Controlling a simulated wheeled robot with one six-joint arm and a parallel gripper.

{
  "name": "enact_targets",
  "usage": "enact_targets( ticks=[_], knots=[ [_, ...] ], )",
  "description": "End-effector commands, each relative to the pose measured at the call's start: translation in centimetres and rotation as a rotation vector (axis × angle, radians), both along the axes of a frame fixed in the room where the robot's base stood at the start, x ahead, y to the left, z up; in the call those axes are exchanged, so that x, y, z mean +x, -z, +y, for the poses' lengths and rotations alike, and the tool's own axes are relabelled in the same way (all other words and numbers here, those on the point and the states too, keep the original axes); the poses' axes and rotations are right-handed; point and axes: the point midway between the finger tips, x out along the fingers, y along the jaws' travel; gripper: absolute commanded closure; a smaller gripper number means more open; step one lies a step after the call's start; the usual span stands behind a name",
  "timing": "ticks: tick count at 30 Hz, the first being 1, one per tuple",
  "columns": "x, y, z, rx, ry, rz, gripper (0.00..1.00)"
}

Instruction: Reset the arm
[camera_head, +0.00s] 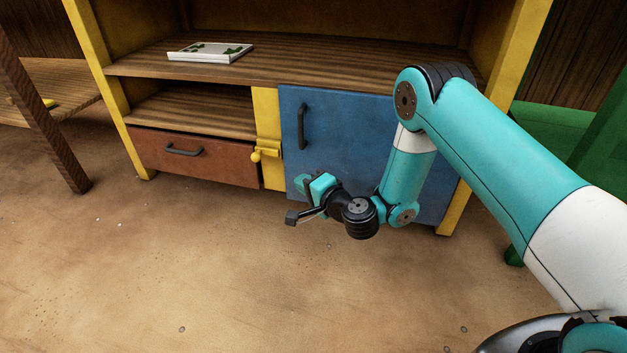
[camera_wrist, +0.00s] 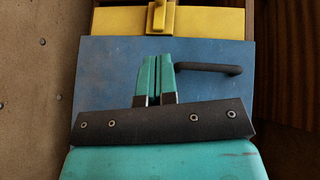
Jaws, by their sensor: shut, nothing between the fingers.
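My arm is bent, with its wrist low in front of the cabinet's blue door (camera_head: 345,135). My gripper (camera_head: 301,182) is near the lower left part of that door, below its dark handle (camera_head: 302,126). In the wrist view my gripper (camera_wrist: 158,62) shows its two teal fingers together, with nothing between them. The blue door (camera_wrist: 110,75) lies beyond them, and its dark handle (camera_wrist: 212,68) is to the right of the fingertips, apart from them in the picture. Whether the fingers touch the door cannot be told.
A yellow latch (camera_head: 265,152) sits left of the door; the wrist view shows it at the top (camera_wrist: 160,17). A red-brown drawer (camera_head: 195,158) appears shut. A white tile with green marks (camera_head: 210,53) lies on the wooden shelf. The sandy floor (camera_head: 200,270) in front is clear.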

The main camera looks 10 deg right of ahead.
Motion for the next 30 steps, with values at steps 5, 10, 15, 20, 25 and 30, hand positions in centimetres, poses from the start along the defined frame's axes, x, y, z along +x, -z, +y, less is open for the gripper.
enact_targets(
  ticks=[5, 10, 15, 20, 25, 30],
  knots=[
    [-0.1, -0.1, 0.0, 0.0, -0.002, -0.001, 1.0],
    [-0.1, -0.1, -0.1, 0.0, -0.001, 0.0, 1.0],
    [-0.1, -0.1, 0.1, 0.0, -0.004, -0.001, 1.0],
    [-0.3, -3.9, 1.5, -0.03, -0.084, -0.03, 1.0],
    [-2.9, -14.8, 5.5, -0.169, -0.361, -0.106, 1.0],
    [-8.8, -24.7, 7.7, -0.389, -0.666, -0.144, 1.0]
  ],
)
